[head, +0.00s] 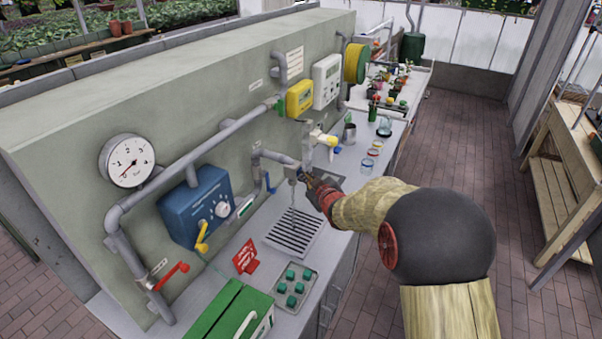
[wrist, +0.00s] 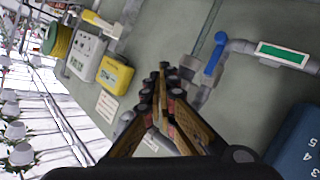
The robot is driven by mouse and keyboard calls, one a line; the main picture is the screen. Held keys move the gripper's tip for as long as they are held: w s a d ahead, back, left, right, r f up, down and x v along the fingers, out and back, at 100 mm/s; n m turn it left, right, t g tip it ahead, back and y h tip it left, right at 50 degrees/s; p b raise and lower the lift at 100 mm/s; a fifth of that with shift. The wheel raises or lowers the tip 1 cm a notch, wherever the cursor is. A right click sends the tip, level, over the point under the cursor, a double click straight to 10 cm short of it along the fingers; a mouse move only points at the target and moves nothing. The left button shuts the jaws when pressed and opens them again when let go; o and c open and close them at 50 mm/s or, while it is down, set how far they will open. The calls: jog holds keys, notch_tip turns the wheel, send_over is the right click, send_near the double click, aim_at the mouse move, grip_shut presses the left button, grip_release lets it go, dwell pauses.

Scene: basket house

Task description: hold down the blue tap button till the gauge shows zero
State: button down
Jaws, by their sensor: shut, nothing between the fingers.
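My gripper (head: 306,177) is shut and empty, with its fingertips close to the tap (head: 291,173) above the slatted drain grate. I cannot tell whether they touch the tap. In the wrist view the shut fingers (wrist: 163,76) point toward the grey wall.
A blue box with a dial (head: 198,207), a yellow lever (head: 202,238) and a red lever (head: 172,276) are at left. The drain grate (head: 295,233) is below the tap. Jars (head: 367,165) and a metal cup (head: 349,133) stand behind my gripper.

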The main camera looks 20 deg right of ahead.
jog(key=shift+s+d, duration=0.1)
jog(key=shift+s, duration=0.05)
jog(key=shift+s+d, duration=0.4)
jog(key=shift+s, duration=0.15)
jog(key=s+d, duration=0.1)
jog(key=s, duration=0.1)
jog(key=s+d+p, duration=0.1)
jog(key=s+d, duration=0.1)
dwell(0.7)
dwell(0.4)
